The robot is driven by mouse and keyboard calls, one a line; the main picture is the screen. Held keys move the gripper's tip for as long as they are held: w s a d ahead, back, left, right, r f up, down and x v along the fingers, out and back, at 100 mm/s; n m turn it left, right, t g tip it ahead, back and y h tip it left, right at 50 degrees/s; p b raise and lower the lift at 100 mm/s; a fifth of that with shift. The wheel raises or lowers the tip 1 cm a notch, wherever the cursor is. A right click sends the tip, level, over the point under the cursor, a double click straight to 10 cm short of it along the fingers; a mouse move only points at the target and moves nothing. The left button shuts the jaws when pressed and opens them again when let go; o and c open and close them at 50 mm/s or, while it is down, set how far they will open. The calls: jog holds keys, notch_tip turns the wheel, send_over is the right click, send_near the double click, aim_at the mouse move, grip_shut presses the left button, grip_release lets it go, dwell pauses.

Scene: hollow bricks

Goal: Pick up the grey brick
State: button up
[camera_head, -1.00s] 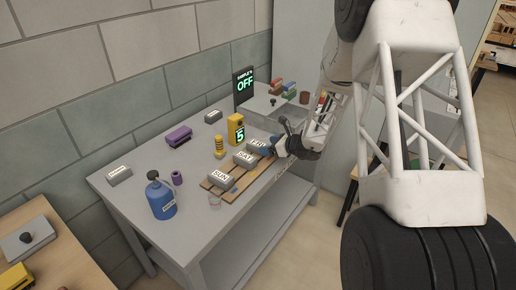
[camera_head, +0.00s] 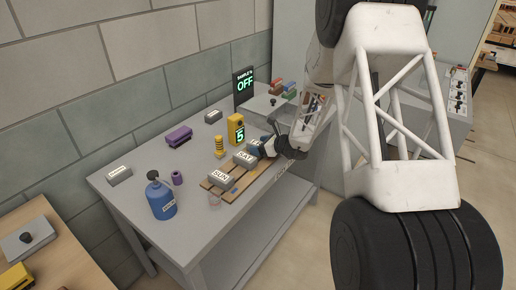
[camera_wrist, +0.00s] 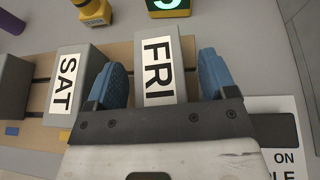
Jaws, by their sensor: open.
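Grey bricks with white labels stand in a row on a slatted wooden board (camera_head: 208,187). The FRI brick (camera_wrist: 172,48) lies between my gripper's blue fingers in the wrist view, with a visible gap on each side. In the head view the FRI brick (camera_head: 253,142) is partly hidden by my gripper (camera_head: 267,147). My gripper (camera_wrist: 160,75) is open and holds nothing. The SAT brick (camera_wrist: 84,77) is just left of the left finger. The SUN brick (camera_head: 221,179) is at the near end of the board.
Two more grey bricks lie apart on the table, one at the left (camera_head: 119,174) and one at the back (camera_head: 213,116). A blue bottle (camera_head: 162,200), purple block (camera_head: 178,137) and yellow display reading 5 (camera_head: 236,128) stand nearby. A sign (camera_head: 244,88) reads OFF.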

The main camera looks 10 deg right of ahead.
jog(key=shift+c, duration=0.4)
jog(key=c, duration=1.1)
jog(key=shift+r, duration=0.1)
jog(key=shift+r, duration=0.7)
notch_tip(320, 180, up, 2)
jog(key=s, duration=0.5)
jog(key=s+r, duration=0.1)
jog(key=s, duration=1)
jog(key=shift+d+r, duration=0.2)
jog(key=shift+d, duration=0.05)
